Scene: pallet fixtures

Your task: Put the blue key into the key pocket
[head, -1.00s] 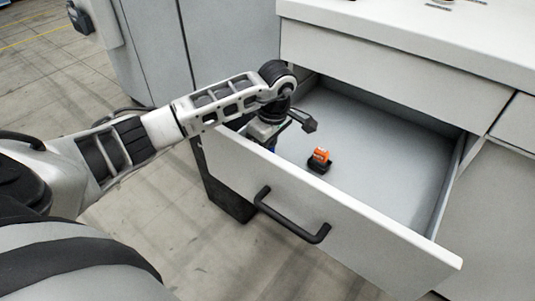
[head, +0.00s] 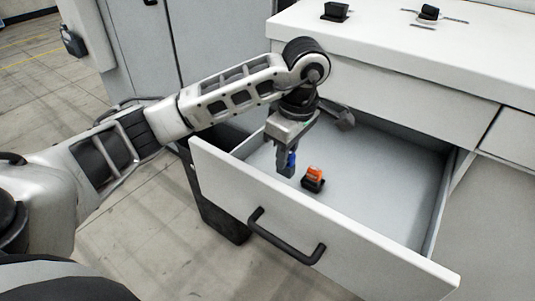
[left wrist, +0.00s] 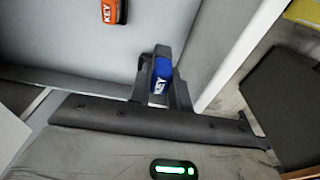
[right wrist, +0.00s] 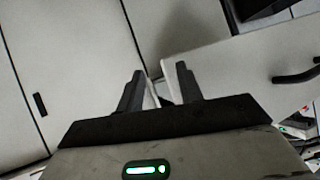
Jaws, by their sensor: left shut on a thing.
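My left gripper (head: 287,168) is shut on the blue key (head: 292,159) and holds it above the open drawer, left of an orange key. In the left wrist view the blue key (left wrist: 161,76), marked KEY, sits between the fingers. My right gripper (right wrist: 158,82) is open with nothing visible between its fingers; it is outside the head view. On the counter stand a black open holder (head: 336,11) and a black fixture with a light part (head: 428,13). I cannot tell which of them, if either, is the key pocket.
The orange key (head: 314,172) stands in a black base on the drawer floor. The open drawer (head: 385,190) has raised walls and a black front handle (head: 285,240). The white counter (head: 385,45) above has free room between its fixtures.

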